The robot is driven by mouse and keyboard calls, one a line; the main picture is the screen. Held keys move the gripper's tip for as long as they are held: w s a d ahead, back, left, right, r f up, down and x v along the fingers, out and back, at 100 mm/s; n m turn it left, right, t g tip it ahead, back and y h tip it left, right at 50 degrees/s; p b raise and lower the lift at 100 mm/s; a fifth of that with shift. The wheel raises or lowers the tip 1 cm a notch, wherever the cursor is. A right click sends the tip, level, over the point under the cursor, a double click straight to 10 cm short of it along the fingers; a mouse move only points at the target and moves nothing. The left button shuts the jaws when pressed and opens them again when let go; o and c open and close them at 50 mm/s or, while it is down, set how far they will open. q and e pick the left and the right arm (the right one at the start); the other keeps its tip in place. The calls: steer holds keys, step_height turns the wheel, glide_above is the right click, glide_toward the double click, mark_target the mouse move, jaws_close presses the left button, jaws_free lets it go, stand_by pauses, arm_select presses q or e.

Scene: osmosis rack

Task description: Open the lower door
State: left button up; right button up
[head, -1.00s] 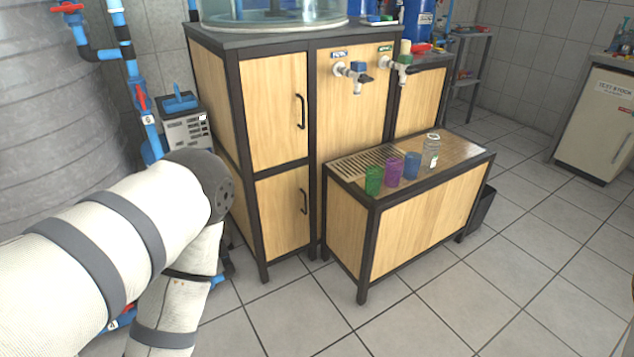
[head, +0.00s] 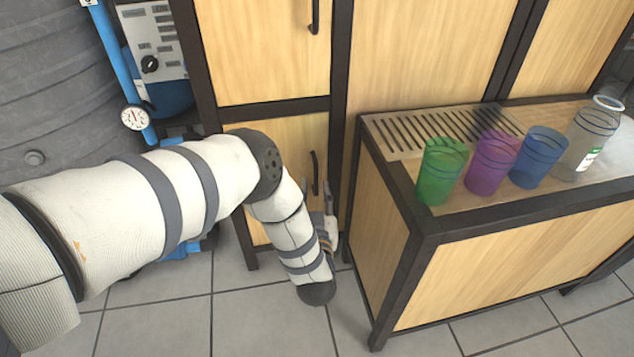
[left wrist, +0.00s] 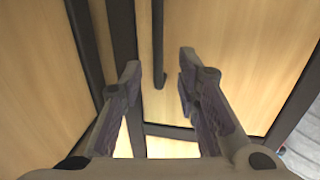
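The lower door (head: 283,128) is a pale wood panel in a dark frame and looks shut. Its dark vertical bar handle (head: 315,172) is near the door's right edge. My left gripper (head: 328,190) is low in front of the cabinet, by the lower end of the handle; its fingers are small and partly hidden in the head view. In the left wrist view, my left gripper (left wrist: 160,75) has its two fingers well apart and empty. The handle (left wrist: 158,45) appears between the fingertips there; I cannot tell the depth between them. My right gripper is not in view.
The upper door (head: 262,50) is above, with its own handle (head: 314,15). A low bench (head: 490,285) stands close on the right, with green, purple and blue cups (head: 440,172) and a clear bottle (head: 588,140). Blue piping (head: 122,75) is on the left. Tiled floor in front is free.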

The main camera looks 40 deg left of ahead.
mark_target(316, 178)
arm_select(q)
steer(key=b+x, duration=0.1)
steer(key=x, duration=0.4)
steer(key=shift+w+f, duration=0.1)
steer(key=shift+w, duration=0.05)
steer(key=shift+c, duration=0.4)
jaws_close()
